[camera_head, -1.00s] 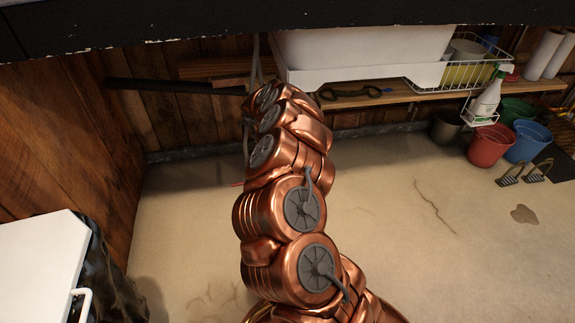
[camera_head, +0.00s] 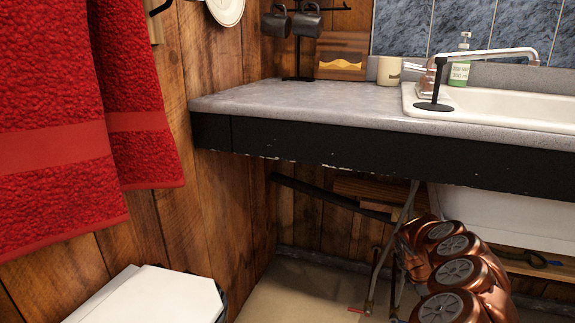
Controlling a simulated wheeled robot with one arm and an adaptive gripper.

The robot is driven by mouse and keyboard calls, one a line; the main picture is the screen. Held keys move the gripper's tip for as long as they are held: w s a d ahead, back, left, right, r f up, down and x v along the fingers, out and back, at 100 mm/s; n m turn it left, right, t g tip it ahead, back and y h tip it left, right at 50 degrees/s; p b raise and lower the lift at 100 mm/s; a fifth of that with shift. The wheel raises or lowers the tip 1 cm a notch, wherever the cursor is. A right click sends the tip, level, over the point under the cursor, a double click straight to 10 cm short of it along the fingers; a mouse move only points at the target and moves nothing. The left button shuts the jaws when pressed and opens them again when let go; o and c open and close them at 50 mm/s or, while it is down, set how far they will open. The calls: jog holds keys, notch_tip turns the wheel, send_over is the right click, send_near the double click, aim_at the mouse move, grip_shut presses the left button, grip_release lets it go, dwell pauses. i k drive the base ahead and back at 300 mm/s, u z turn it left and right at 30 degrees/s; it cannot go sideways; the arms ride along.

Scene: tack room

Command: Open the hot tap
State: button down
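A small red lever (camera_head: 356,310) shows low under the counter, beside the lower end of a grey hose (camera_head: 382,245). It looks like a valve handle, but is too small to tell its setting. My copper arm (camera_head: 452,270) is below the counter at the lower right, near the hoses. My gripper does not show; the arm may hide it.
The grey counter (camera_head: 290,105) with its black front edge overhangs my arm. The white sink (camera_head: 480,104), a soap bottle (camera_head: 460,70), a mug (camera_head: 389,71) and a mug stand are on top. Red towels (camera_head: 60,110) hang left. A white lid (camera_head: 150,297) is at lower left.

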aim_at(430, 74)
jog(key=k, duration=0.95)
jog(key=z, duration=0.05)
